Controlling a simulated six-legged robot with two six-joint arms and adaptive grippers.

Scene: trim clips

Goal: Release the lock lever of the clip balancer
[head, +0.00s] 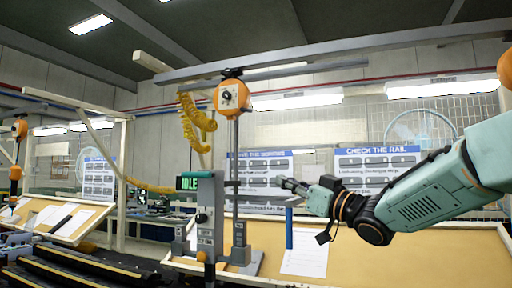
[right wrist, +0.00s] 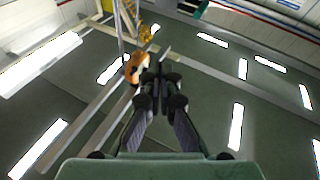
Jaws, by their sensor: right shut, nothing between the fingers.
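The clip balancer (head: 231,96) is an orange round housing with a pale face plate and a dark knob-like part, hung from an overhead rail. I cannot clearly make out which part is the lock lever. A grey rod hangs below it to a grey tool block (head: 240,255). My right gripper (head: 281,182) reaches in from the right, below and right of the balancer, apart from it. In the right wrist view, my right gripper (right wrist: 157,70) is shut and empty, pointing up at the ceiling, with the orange balancer (right wrist: 136,67) just left of its fingertips. My left gripper is not visible.
A yellow coiled hose (head: 193,125) hangs beside the balancer. A tilted tan board (head: 400,262) with a paper sheet lies below my right arm. The overhead rail (head: 330,54) crosses above.

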